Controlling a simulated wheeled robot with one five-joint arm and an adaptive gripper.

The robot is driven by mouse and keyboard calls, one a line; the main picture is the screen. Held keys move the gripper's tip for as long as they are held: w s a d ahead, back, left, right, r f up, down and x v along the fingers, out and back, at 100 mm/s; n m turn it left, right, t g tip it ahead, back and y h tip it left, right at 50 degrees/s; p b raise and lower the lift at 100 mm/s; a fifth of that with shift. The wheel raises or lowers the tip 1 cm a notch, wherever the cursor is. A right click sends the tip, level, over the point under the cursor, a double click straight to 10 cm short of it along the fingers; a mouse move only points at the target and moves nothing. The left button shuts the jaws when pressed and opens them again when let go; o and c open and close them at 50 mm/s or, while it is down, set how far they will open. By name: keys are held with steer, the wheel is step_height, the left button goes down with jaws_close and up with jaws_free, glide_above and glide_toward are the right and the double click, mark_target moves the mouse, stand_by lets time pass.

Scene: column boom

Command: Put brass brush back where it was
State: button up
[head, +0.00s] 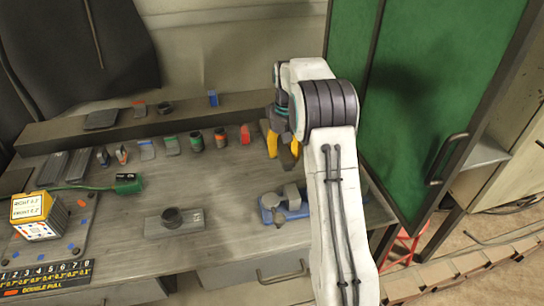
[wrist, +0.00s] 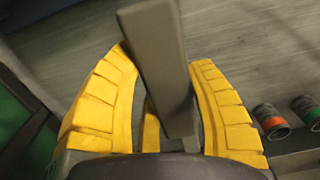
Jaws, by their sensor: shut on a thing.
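My gripper (head: 282,146) has yellow fingers and hangs over the right part of the workbench, by the end of the raised ledge. In the wrist view my gripper (wrist: 160,62) is shut on a long grey-brown bar, which I take to be the brass brush (wrist: 154,45). The bar sticks out past the fingertips and leans a little. No bristles show. In the head view the fingers and my arm mostly hide it. I cannot tell which spot on the bench is its former place.
The workbench (head: 115,215) carries a row of small cans and blocks along the raised ledge (head: 65,132). A red block (head: 245,134) is just left of my gripper. A blue device (head: 284,206) sits in front. A green door (head: 425,100) stands right of my arm.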

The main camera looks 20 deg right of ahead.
mark_target(272, 167)
steer(key=w, duration=0.1)
steer(key=w+a+f+p, duration=0.1)
steer(key=w+p, duration=0.1)
steer(key=shift+w+a+f, duration=0.1)
steer(key=shift+a+f, duration=0.25)
steer(key=shift+f, duration=0.05)
steer(key=shift+w+a+f+p, duration=0.3)
steer(key=shift+w+f+p, duration=0.15)
steer(key=f+p, duration=0.1)
steer(key=p, duration=0.1)
steer(key=shift+f+p, duration=0.35)
steer(key=shift+f, duration=1.2)
steer(key=shift+f, duration=0.2)
steer(key=o, duration=1.2)
steer(key=shift+r, duration=0.15)
